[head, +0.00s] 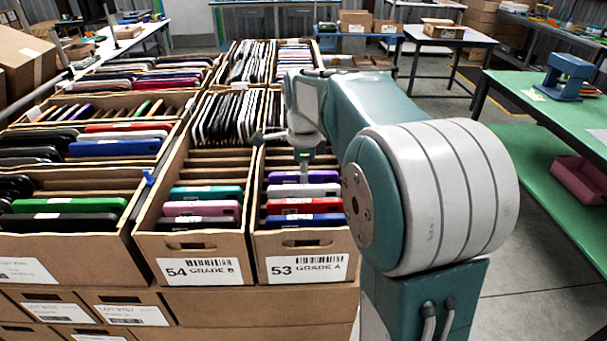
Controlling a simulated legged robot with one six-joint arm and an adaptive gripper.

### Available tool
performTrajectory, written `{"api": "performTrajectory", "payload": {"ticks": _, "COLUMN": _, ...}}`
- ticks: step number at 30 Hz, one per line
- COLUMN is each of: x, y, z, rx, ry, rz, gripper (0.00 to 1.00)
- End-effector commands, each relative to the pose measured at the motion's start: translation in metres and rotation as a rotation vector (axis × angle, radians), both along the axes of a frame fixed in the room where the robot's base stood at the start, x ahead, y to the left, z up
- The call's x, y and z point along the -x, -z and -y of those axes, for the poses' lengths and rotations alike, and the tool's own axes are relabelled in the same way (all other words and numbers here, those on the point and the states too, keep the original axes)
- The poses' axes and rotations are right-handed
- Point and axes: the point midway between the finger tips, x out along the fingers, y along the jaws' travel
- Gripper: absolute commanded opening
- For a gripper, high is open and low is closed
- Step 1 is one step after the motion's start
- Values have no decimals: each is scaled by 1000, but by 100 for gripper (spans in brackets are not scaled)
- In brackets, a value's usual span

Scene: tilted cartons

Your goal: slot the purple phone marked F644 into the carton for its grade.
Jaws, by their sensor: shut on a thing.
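A purple phone (284,177) is at the back of a short row of phones in the carton labelled "53 GRADE A" (264,247). My gripper (304,177) points down into this carton and is shut on the purple phone's upper edge. The phone's lower part is hidden behind a white phone (320,190), so I cannot tell how deep it sits. Its F644 mark is too small to read. The carton labelled "54 GRADE B" (152,243) stands directly left.
Red (303,206) and blue (303,220) phones stand in front in the grade A carton. The grade B carton holds teal (205,193) and pink (203,208) phones. Empty slots lie behind these rows. A green bench (545,160) stands at right.

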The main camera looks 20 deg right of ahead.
Motion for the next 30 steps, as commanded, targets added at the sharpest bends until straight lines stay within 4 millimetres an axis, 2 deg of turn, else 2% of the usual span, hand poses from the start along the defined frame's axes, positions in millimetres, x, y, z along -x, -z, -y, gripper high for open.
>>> {"api": "performTrajectory", "payload": {"ticks": 6, "x": 0, "y": 0, "z": 0, "rx": 0, "ry": 0, "rz": 0, "gripper": 0}}
{"api": "performTrajectory", "payload": {"ticks": 7, "x": 0, "y": 0, "z": 0, "rx": 0, "ry": 0, "rz": 0, "gripper": 34}}
{"api": "performTrajectory", "payload": {"ticks": 9, "x": 0, "y": 0, "z": 0, "rx": 0, "ry": 0, "rz": 0, "gripper": 61}}
{"api": "performTrajectory", "payload": {"ticks": 22, "x": 0, "y": -5, "z": 0, "rx": 0, "ry": 0, "rz": 1, "gripper": 61}}
{"api": "performTrajectory", "payload": {"ticks": 26, "x": -1, "y": -24, "z": 0, "rx": 1, "ry": 0, "rz": 4, "gripper": 61}}
{"api": "performTrajectory", "payload": {"ticks": 30, "x": -1, "y": -54, "z": 0, "rx": 1, "ry": 0, "rz": 5, "gripper": 61}}
